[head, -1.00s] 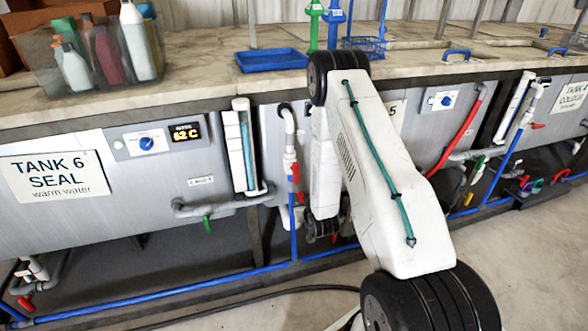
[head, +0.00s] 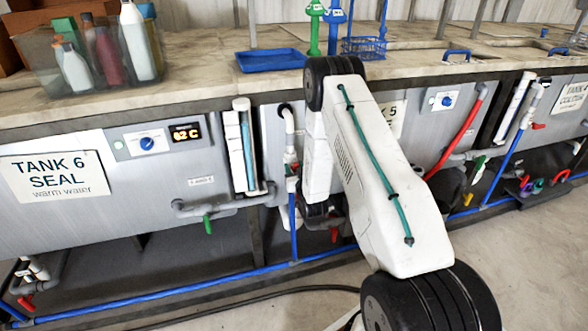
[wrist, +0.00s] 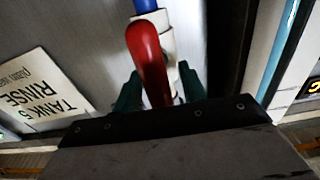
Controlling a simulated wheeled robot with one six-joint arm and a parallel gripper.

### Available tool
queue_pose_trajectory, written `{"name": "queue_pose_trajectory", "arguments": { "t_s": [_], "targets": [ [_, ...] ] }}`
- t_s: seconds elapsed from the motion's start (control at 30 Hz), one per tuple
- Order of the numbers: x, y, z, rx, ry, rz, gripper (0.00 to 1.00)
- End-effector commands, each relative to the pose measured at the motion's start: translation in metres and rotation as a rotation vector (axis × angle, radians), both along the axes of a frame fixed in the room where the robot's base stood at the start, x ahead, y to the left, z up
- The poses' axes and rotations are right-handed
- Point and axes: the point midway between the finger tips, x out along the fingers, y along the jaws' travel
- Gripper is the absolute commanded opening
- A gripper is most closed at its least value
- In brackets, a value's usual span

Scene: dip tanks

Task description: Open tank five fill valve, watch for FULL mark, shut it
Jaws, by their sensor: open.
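A red valve lever (wrist: 150,62) on a white pipe (wrist: 167,42) stands between the teal fingers of my gripper (wrist: 160,92) in the wrist view. The fingers are open on either side of it; I cannot tell whether either touches. The tank 5 rinse sign (wrist: 42,87) appears upside down beside it. In the head view my arm covers the gripper and most of the lever; the white fill pipe (head: 289,120) shows left of my arm. A sight tube with blue inside (head: 245,150) stands between tanks 6 and 5. No FULL mark is legible.
Tank 6 (head: 95,215) is at left, with a green drain handle (head: 207,225) low down. A blue pipe (head: 170,285) runs along the floor. A red hose (head: 455,140) is right of my arm. A blue tray (head: 272,60) lies on the counter.

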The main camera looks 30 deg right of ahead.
Motion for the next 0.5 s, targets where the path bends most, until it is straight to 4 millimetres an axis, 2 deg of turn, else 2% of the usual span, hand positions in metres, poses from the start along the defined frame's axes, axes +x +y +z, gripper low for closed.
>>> {"name": "queue_pose_trajectory", "arguments": {
  "t_s": [0.27,0.37,0.4,0.43,0.5],
  "targets": [
    [0.0020,-0.0007,-0.0004,0.001,0.002,0.000,0.42],
    [0.0020,-0.0007,-0.0004,0.001,0.002,0.000,0.17],
    [0.0020,-0.0007,-0.0004,0.001,0.002,0.000,0.06],
    [0.0019,-0.0006,-0.0004,0.001,0.002,0.000,0.00],
    [0.0019,-0.0006,-0.0004,0.001,0.002,0.000,0.00]
  ]
}}
